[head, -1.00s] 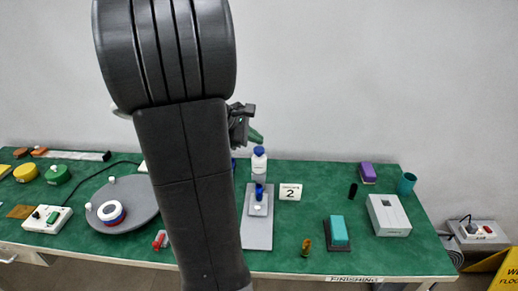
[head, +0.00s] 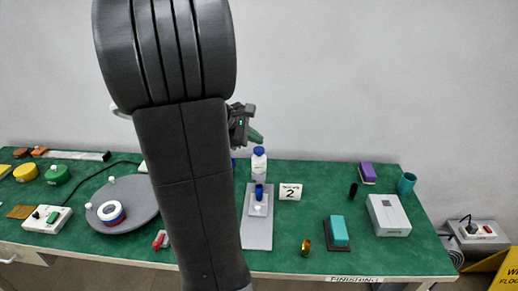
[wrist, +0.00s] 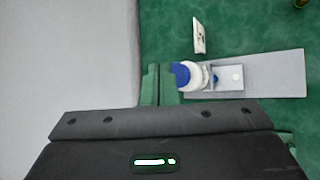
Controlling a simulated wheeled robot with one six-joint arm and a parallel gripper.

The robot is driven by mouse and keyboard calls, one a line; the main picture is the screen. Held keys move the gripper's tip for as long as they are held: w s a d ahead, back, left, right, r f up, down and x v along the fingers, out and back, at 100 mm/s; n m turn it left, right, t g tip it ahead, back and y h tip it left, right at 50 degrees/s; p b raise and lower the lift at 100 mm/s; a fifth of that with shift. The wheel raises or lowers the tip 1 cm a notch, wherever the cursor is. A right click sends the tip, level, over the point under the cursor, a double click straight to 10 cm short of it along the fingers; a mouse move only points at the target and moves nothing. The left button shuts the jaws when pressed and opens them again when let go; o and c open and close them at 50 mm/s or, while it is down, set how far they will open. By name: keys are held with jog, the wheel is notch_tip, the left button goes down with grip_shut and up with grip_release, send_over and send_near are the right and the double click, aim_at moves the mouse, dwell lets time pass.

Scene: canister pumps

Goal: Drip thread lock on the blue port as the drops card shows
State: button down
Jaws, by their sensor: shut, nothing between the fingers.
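The blue port (head: 259,191) stands upright on a pale block on a grey plate (head: 257,232) in the head view. A white bottle with a blue cap (head: 259,165) stands behind it; I take this for the thread lock. The card (head: 290,192) to the right of the port reads 2. My gripper (head: 255,136) is above and behind the bottle, its green fingers shut and empty. In the wrist view the fingers (wrist: 159,84) are beside the bottle (wrist: 192,76), apart from it as far as I can tell.
My arm hides part of the bench left of the plate. A grey turntable (head: 145,191) is at the left, and a teal block (head: 339,231) and white box (head: 388,215) are at the right. A brass fitting (head: 306,247) stands near the front edge. The wall is close behind.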

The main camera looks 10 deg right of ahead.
aim_at(255, 150)
jog(key=shift+f+b, duration=0.35)
jog(key=shift+f, duration=0.1)
jog(key=shift+f+b, duration=0.5)
jog(key=shift+f, duration=0.15)
dwell(0.6)
jog(key=shift+r, duration=0.1)
jog(key=shift+r+p, duration=0.9)
jog(key=shift+r, duration=0.1)
notch_tip(255, 150, up, 5)
jog(key=p, duration=0.4)
jog(key=shift+r, duration=0.1)
dwell(0.6)
